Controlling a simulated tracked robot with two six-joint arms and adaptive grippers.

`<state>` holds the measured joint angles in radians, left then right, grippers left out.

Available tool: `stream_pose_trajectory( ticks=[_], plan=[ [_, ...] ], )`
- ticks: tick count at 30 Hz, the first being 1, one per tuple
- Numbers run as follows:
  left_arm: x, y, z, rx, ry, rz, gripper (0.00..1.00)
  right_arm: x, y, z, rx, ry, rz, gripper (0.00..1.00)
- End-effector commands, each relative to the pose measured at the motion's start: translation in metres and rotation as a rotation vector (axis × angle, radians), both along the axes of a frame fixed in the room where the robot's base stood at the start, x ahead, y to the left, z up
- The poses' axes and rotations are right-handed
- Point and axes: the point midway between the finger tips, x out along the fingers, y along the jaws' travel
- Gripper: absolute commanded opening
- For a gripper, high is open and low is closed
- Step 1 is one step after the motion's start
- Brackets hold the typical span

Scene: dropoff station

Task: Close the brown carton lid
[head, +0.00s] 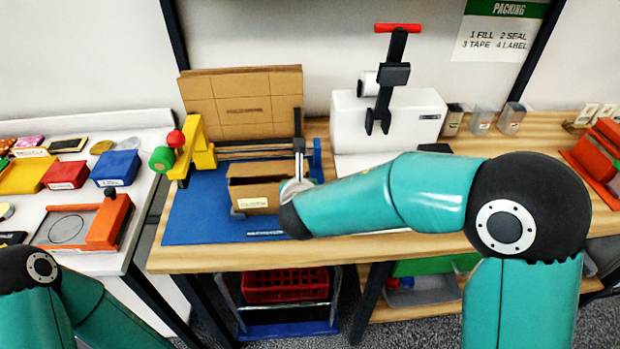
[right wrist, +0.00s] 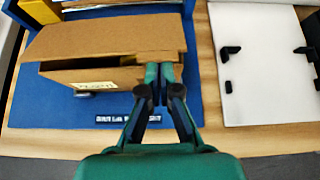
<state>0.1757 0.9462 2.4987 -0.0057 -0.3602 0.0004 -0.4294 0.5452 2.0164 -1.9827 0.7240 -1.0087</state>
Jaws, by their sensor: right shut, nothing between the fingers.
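The brown carton (head: 256,194) sits on the blue mat (head: 190,215), with a pale label on its front. Its lid (right wrist: 110,35) is a flat brown panel over the top, tilted, with a dark gap between it and the front wall at the left. My right gripper (right wrist: 158,73) is shut and empty, its fingertips in front of the carton's right end in the right wrist view; I cannot tell whether they touch it. In the head view my right wrist is beside the carton's right side and partly covers it. My left gripper is out of view.
A yellow fixture (head: 201,150) stands left of the carton, with dark rails behind it. A large flat carton panel (head: 243,102) stands at the back. A white machine (head: 410,118) is to the right. A red crate (head: 285,286) is below the bench.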

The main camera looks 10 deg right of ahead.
Motion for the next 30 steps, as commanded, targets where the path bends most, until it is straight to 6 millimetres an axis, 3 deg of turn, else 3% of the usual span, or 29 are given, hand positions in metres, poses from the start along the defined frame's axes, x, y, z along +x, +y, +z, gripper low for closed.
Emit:
stream_pose_trajectory(
  ticks=[12,30],
  plan=[
    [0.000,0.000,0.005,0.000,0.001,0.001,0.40,0.014,0.002,0.028,0.001,-0.003,0.007,0.00],
    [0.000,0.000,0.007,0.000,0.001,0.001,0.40,0.019,0.002,0.035,0.000,-0.003,0.009,0.00]
  ],
)
